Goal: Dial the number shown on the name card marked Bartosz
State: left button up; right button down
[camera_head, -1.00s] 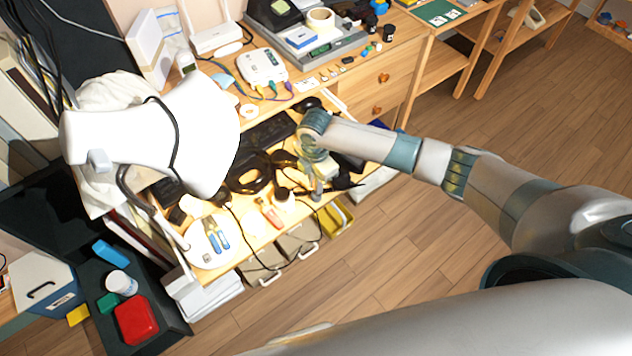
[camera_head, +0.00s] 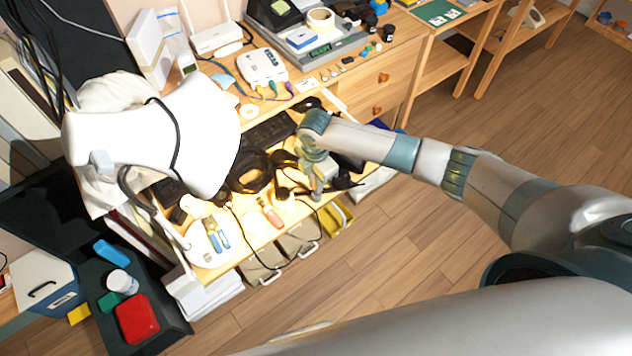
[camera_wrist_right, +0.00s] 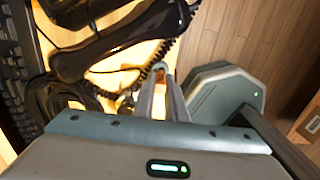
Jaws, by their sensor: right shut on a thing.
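My right gripper (camera_head: 318,184) is low over the lit front part of the desk, among black things. In the right wrist view its fingers (camera_wrist_right: 159,72) are close together, with their tips at a black coiled cord (camera_wrist_right: 178,52). They look shut on this cord, but the exact contact is hard to see. A black handset-like bar (camera_wrist_right: 120,38) lies just beyond the tips. In the head view a dark ring-shaped thing (camera_head: 250,172) lies left of the gripper. No name marked Bartosz can be read; a small white card (camera_head: 306,86) is too small to read. My left gripper is out of view.
A white lamp-like shape (camera_head: 205,130) covers much of the left of the desk. A black keyboard (camera_head: 268,132) lies behind the ring. Pliers with blue handles (camera_head: 218,232) and a red-handled tool (camera_head: 270,212) lie at the front. Several drawers or bins hang below.

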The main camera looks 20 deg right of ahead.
jog(key=shift+f+b, duration=0.75)
jog(key=shift+f, duration=0.5)
jog(key=c, duration=1.7)
grip_release()
jog(key=shift+r, duration=0.15)
notch_tip(320, 180, up, 17)
jog(key=b, duration=0.2)
jog(key=shift+a+r+b, duration=0.1)
jog(key=shift+b, duration=0.25)
jog(key=shift+s, duration=0.1)
